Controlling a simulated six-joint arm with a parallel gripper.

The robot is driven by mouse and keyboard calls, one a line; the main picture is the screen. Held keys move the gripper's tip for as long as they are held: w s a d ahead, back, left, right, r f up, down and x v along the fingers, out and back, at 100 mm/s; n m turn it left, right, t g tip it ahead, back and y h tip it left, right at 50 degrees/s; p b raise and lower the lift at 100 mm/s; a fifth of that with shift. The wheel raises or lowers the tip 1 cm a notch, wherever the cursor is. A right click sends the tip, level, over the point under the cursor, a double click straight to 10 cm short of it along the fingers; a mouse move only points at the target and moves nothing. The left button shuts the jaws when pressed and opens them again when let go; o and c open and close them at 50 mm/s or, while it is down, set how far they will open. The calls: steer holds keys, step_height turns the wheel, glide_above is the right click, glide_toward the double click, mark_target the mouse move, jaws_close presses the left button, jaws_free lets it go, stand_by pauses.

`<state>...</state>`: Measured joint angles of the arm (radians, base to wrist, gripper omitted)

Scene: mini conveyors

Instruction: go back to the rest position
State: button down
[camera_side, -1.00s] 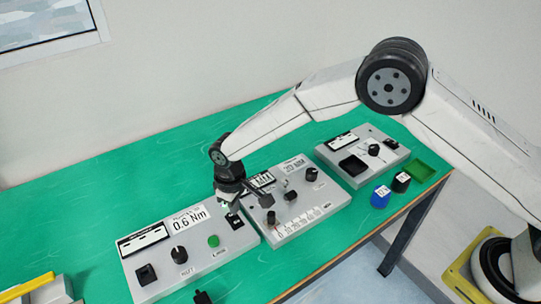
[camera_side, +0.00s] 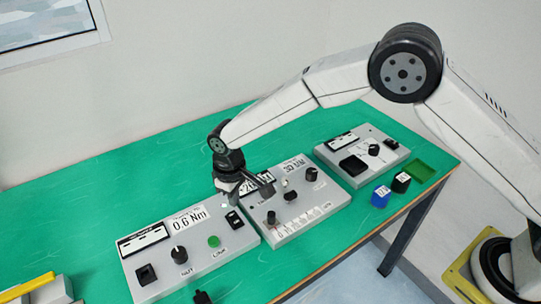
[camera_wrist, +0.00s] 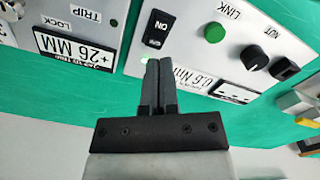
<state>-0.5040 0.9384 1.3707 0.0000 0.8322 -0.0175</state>
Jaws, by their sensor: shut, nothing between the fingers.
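My gripper (camera_side: 265,188) is shut and empty in the side view. In the side view my gripper hides part of the middle panel's display.
A third panel (camera_side: 389,161) stands at the right. The green table (camera_side: 130,190) is clear behind the panels.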

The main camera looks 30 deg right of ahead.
steer(key=s+d+r+m+t, duration=0.1)
steer(key=s+d+r+m, duration=0.2)
steer(key=d, duration=0.5)
steer(key=s+d+r, duration=0.2)
steer(key=d+r, duration=0.2)
steer(key=d, duration=0.3)
steer(key=s+d+r+m+t, duration=0.1)
steer(key=s+d+r+m, duration=0.1)
steer(key=s+d, duration=0.9)
steer(key=s+m, duration=0.1)
steer(key=s, duration=0.2)
steer(key=shift+s+d+r+t, duration=0.2)
steer(key=shift+s+r+t, duration=0.1)
steer(key=shift+s, duration=0.05)
